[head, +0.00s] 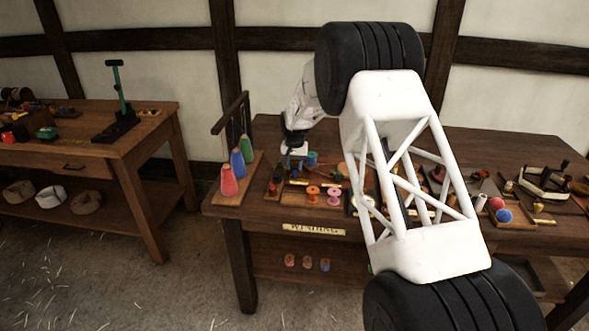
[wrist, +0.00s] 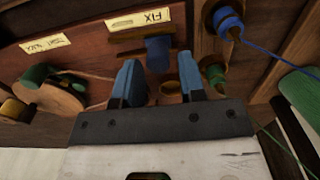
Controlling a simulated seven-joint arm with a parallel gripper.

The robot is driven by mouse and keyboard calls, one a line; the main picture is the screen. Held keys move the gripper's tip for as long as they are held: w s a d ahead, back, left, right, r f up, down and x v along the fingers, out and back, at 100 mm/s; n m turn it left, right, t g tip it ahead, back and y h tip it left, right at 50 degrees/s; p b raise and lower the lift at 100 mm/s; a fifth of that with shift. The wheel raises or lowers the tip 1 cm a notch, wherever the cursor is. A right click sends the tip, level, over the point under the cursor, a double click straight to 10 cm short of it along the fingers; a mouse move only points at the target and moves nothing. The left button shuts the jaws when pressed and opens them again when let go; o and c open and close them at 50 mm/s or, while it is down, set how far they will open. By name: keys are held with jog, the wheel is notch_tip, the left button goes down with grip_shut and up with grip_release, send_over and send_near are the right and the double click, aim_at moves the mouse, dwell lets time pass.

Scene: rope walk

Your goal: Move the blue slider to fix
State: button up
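The blue slider (wrist: 158,54) appears in the wrist view as a short blue block against a dark wooden bar, just below the paper label reading FIX (wrist: 139,21). My gripper (wrist: 160,82) is open, with its blue fingertips apart on the left and right of the slider's near side. I see gaps between the slider and both fingers, and nothing is held. In the head view my gripper (head: 293,152) is low over the left part of the winding bench, and its fingertips are hard to make out there.
A blue spool (wrist: 229,22) with trailing thread and a green spool (wrist: 215,76) stand close right of the fingers. A round wooden piece (wrist: 50,92) lies left. In the head view, a rack with coloured cones (head: 241,162) stands left; pink and orange spools (head: 334,196) sit nearby.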

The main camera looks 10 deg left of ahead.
jog(key=shift+r, duration=2.65)
jog(key=shift+s+d+r, duration=0.2)
jog(key=shift+d+r, duration=0.05)
jog(key=shift+r, duration=0.15)
jog(key=s+d+r+t, duration=0.1)
jog(key=s+d+r, duration=1)
jog(key=s, duration=0.3)
jog(key=s+d+r, duration=1.1)
jog(key=s, duration=0.4)
jog(key=s+d+f, duration=0.1)
jog(key=s+d, duration=0.2)
jog(key=s, duration=0.8)
jog(key=s+d+f+t, duration=0.1)
jog(key=s+d, duration=0.3)
jog(key=s, duration=0.8)
jog(key=s+d, duration=0.3)
jog(key=s, duration=0.9)
jog(key=shift+d+f+t, duration=0.2)
jog(key=shift+f+t, duration=0.1)
jog(key=shift+f, duration=0.1)
